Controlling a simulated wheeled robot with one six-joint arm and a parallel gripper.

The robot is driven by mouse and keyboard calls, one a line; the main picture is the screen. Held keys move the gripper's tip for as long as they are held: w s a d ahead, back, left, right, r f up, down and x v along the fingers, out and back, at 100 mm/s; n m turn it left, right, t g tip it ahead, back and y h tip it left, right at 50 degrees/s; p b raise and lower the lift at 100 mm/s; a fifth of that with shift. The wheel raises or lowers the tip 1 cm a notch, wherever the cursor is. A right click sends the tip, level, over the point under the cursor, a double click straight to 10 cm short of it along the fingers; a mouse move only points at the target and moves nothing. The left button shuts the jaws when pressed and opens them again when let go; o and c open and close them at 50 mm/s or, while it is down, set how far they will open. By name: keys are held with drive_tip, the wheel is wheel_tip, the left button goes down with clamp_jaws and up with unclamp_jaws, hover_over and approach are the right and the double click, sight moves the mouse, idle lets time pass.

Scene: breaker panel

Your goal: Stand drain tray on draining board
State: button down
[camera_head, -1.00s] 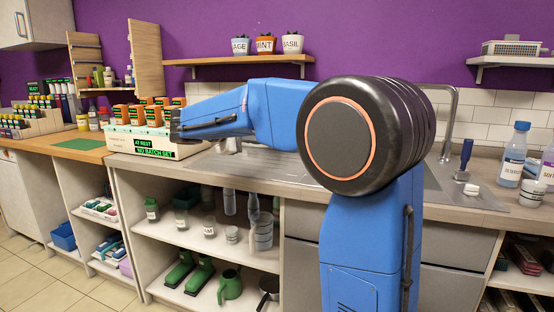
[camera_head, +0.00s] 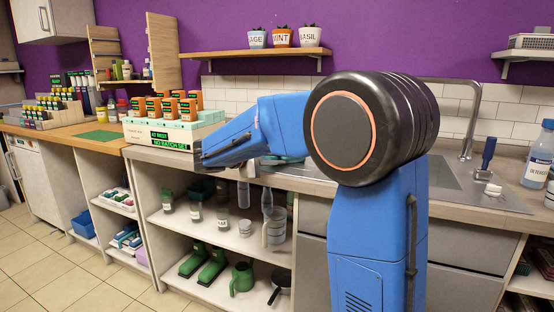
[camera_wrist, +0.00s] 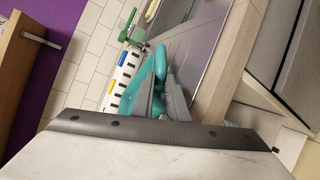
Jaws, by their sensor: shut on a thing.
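A teal piece with a rounded, looped edge, apparently the drain tray (camera_wrist: 160,62), is between the fingers of my gripper (camera_wrist: 160,90) in the wrist view. The fingers are shut on it. Part of it is hidden by the fingers, and its full tilt is hard to tell. In the head view a little teal shows behind my arm, over the counter by the sink; my fingers are mostly hidden there. The steel draining board (camera_wrist: 212,48) lies beside the tray in the wrist view. I cannot tell whether the two touch.
The tap (camera_head: 472,125), a brush (camera_head: 488,155) and a bottle (camera_head: 538,160) are at right. Open shelves below hold jars and green shoes (camera_head: 205,268).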

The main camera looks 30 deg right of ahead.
drive_tip(key=c, duration=1.7)
unclamp_jaws()
drive_tip(key=shift+f, duration=0.1)
drive_tip(key=shift+c, duration=0.2)
drive_tip(key=v, duration=1.2)
drive_tip(key=s+d+f+m+g+y, duration=0.1)
drive_tip(key=s+d+f+y, duration=0.15)
drive_tip(key=s, duration=0.35)
drive_tip(key=s+d+f+m+y, duration=0.1)
drive_tip(key=s+f+y, duration=0.1)
drive_tip(key=s+f, duration=0.35)
drive_tip(key=s+d+f+g+y, duration=0.1)
drive_tip(key=s+d+f+y, duration=0.1)
drive_tip(key=s, duration=0.5)
drive_tip(key=s+a+f+m+t+y, duration=0.1)
drive_tip(key=s+a+f+y, duration=0.3)
drive_tip(key=s, duration=0.4)
drive_tip(key=s+a+f+m+t+y, duration=0.2)
drive_tip(key=s+a+f+m+y, duration=0.1)
drive_tip(key=s+f, duration=0.4)
drive_tip(key=shift+s+a+m+y, duration=0.4)
drive_tip(key=shift+s+m+y, duration=0.25)
drive_tip(key=shift+s, duration=0.35)
